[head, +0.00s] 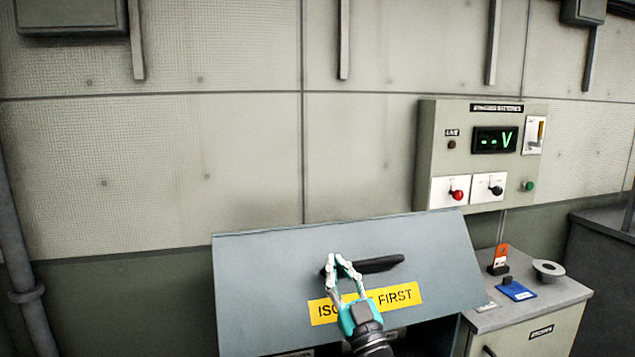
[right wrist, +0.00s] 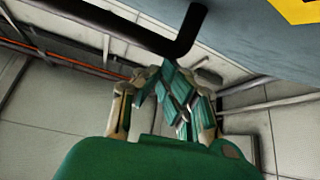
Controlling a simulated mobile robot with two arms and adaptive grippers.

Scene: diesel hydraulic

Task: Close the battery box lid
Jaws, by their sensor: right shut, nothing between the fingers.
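The battery box lid (head: 262,272) is a grey-blue panel, standing tilted open above a dark gap at its lower edge. It carries a black bar handle (head: 382,264) and a yellow label (head: 402,295) ending in "FIRST", partly hidden by my gripper. My right gripper (head: 343,264) is shut and empty, in front of the handle's left part. In the right wrist view its closed fingers (right wrist: 178,88) lie just below the bent end of the handle (right wrist: 182,42); I cannot tell if they touch it. The box interior is mostly hidden. My left gripper is not in view.
A wall panel (head: 430,152) with a green display, red and black knobs and a switch hangs behind, right of the lid.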

